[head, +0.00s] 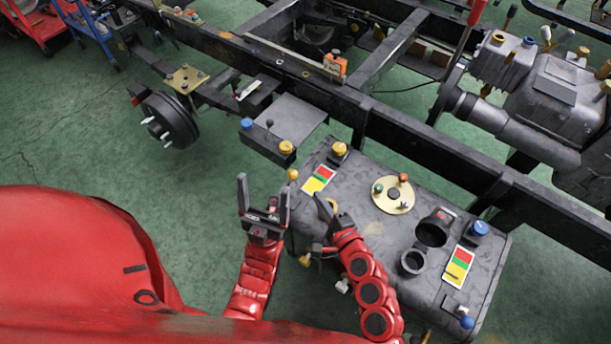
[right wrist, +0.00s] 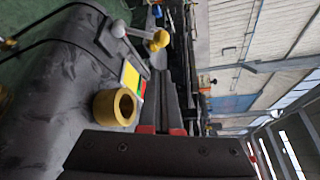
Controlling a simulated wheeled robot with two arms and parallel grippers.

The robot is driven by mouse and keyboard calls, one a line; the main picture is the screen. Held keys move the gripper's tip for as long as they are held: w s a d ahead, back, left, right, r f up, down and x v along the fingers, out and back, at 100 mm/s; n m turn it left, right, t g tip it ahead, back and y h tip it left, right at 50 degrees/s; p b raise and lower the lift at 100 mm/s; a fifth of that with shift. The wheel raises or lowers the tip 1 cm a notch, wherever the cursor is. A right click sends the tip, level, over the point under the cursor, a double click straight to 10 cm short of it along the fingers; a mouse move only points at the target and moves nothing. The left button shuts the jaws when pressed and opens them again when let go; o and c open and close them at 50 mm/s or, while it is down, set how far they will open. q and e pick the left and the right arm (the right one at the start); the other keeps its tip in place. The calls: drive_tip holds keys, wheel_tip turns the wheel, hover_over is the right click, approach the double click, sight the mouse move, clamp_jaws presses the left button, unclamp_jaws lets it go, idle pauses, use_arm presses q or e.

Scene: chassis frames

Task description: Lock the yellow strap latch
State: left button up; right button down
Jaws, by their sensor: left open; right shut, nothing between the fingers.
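A dark grey tank (head: 375,210) fills the lower right of the head view. It has a yellow-topped knob (head: 340,148) at its far corner and a small yellow ball (head: 293,174) at its left edge. I cannot tell for certain which yellow part is the strap latch. The right wrist view shows a yellow knob (right wrist: 160,38) by a grey lever with a pale ball, and a thick gold ring (right wrist: 115,107). My left gripper (head: 264,200) is open and empty, left of the tank. My right gripper (head: 335,215) is shut and empty over the tank's left end, partly hiding a yellow part.
A striped label (head: 318,180) and a brass disc (head: 393,194) with small knobs lie on the tank. A black chassis rail (head: 420,145) runs behind it. A blue knob (head: 478,229) and black round openings are at its right. Green floor (head: 195,205) is clear at left.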

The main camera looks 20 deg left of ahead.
sight(290, 180)
drive_tip(key=shift+w, duration=0.1)
drive_tip(key=x, duration=1)
